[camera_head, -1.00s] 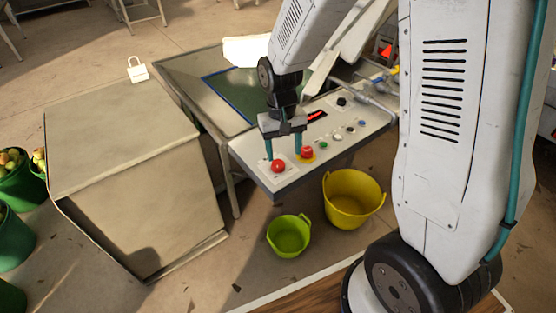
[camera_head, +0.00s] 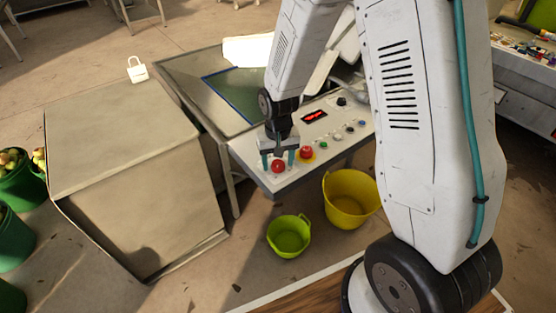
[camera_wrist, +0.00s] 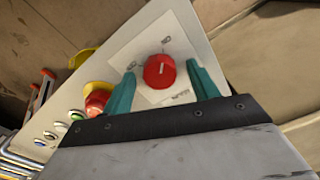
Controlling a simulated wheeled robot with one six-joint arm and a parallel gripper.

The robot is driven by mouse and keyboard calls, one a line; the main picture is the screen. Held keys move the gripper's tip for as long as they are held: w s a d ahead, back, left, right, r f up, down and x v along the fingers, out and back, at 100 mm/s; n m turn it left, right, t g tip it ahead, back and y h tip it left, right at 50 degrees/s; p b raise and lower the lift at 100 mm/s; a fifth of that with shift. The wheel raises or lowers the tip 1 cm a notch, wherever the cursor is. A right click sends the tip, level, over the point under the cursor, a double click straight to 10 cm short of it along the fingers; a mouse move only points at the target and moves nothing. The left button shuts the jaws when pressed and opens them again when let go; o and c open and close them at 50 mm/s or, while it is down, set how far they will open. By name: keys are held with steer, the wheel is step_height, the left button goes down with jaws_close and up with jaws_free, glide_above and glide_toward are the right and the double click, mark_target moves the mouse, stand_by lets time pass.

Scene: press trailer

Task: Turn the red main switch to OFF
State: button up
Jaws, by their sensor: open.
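The red main switch (camera_head: 278,166) is a round knob on a white plate at the near left end of the sloping control panel. In the wrist view the knob (camera_wrist: 157,72) shows a short white mark on its face, and the small labels around it are too small to read. My gripper (camera_head: 278,159) is open above the panel, with one teal finger on each side of the knob. The wrist view also shows the fingers (camera_wrist: 161,76) flanking it, with gaps on both sides. I cannot tell how far down they reach.
A red mushroom button (camera_head: 306,153) on a yellow base sits just right of the switch, close to one finger. Several small buttons and a red display (camera_head: 314,116) lie further along. A grey cabinet (camera_head: 130,170) stands left. Green (camera_head: 289,236) and yellow (camera_head: 350,198) tubs stand below.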

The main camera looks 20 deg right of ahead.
steer(key=c, duration=1)
steer(key=shift+n, duration=0.4)
steer(key=n, duration=0.8)
steer(key=shift+n, duration=0.3)
steer(key=n, duration=0.8)
steer(key=shift+n, duration=0.4)
steer(key=o, duration=1)
